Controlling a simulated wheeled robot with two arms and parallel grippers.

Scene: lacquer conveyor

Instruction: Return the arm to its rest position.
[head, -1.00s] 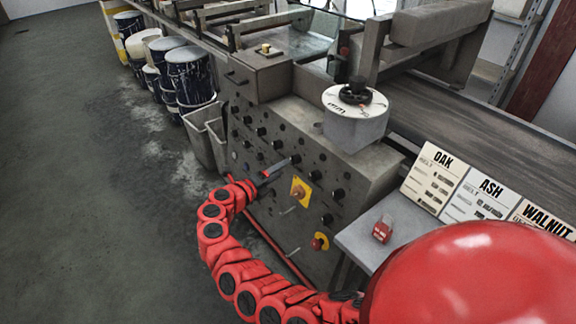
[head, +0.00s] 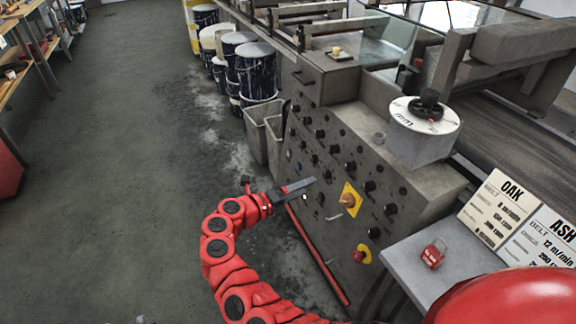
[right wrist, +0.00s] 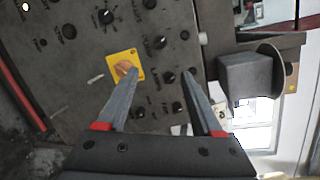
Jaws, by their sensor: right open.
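My right arm (head: 225,255) is red and segmented, and it curves up from the bottom of the head view. Its right gripper (head: 305,184) is in front of the grey control panel (head: 330,150), left of the yellow plate with an orange knob (head: 348,200). In the right wrist view the right gripper (right wrist: 158,72) has its two grey fingers wide apart, with nothing between them. The yellow plate (right wrist: 124,66) shows behind the left finger there. The gap between fingers and panel is hard to judge. My left gripper is not in view.
Grey bins (head: 255,135) and dark drums (head: 255,75) stand left of the panel. A red button (head: 360,255) sits low on the panel. A side table (head: 405,262) holds a small red item (head: 433,253) and OAK and ASH cards (head: 497,208). The floor (head: 120,190) at left is open.

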